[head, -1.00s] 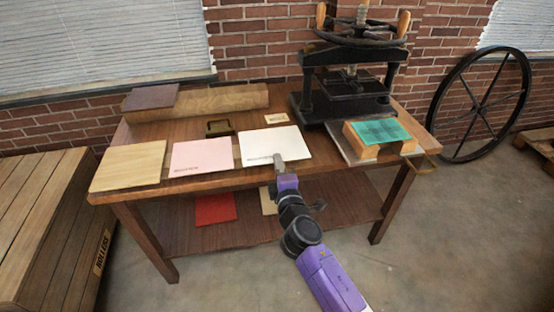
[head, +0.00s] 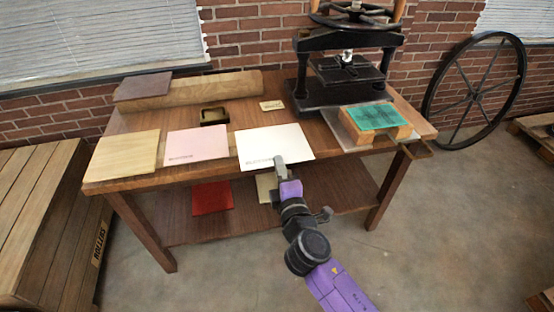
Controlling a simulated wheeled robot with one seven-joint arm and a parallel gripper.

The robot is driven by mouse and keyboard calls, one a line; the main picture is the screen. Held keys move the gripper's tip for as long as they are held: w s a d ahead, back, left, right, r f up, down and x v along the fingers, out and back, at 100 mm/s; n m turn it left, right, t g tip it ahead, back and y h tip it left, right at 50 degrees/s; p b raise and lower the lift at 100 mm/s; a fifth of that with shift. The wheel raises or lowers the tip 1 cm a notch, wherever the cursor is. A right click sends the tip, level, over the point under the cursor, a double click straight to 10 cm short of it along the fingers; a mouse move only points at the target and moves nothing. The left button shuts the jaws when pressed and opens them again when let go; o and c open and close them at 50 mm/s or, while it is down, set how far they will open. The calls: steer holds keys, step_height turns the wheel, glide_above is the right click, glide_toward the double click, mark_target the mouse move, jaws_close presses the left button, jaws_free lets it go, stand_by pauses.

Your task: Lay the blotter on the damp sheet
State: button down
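A white sheet (head: 270,140) with small dark lettering lies flat at the table's front edge. A pink sheet (head: 197,144) with similar lettering lies to its left. The lettering is too small to read, so I cannot tell which is the blotter and which the damp sheet. My gripper (head: 279,162) is at the front edge of the white sheet, right of its lettering, and covers a little of that edge. I cannot tell whether its fingers are open, or shut on the sheet.
A pale board (head: 122,156) lies left of the pink sheet. Behind are a dark tray (head: 214,117), a small card (head: 271,105) and a long wooden block (head: 205,91). A black press (head: 350,75) and a green plate on wooden blocks (head: 374,116) stand right.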

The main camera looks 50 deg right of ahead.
steer(key=b+v, duration=0.3)
steer(key=v, duration=0.6)
steer(key=shift+s+a, duration=0.15)
steer(key=shift+s, duration=0.05)
stand_by(0.4)
steer(key=w+a+f+n+t+y+p, duration=0.1)
steer(key=w+a+f+n+y, duration=0.1)
steer(key=a, duration=0.5)
steer(key=w+a+f+n+t+y+p, duration=0.1)
steer(key=w+a+f+n+t+y, duration=0.1)
steer(key=a+f+n+y, duration=0.2)
steer(key=shift+w+a+f+n+y, duration=0.4)
steer(key=shift+a+f+y, duration=0.55)
steer(key=shift+a+y, duration=0.9)
steer(key=shift+d+f, duration=0.1)
steer(key=shift+d, duration=0.1)
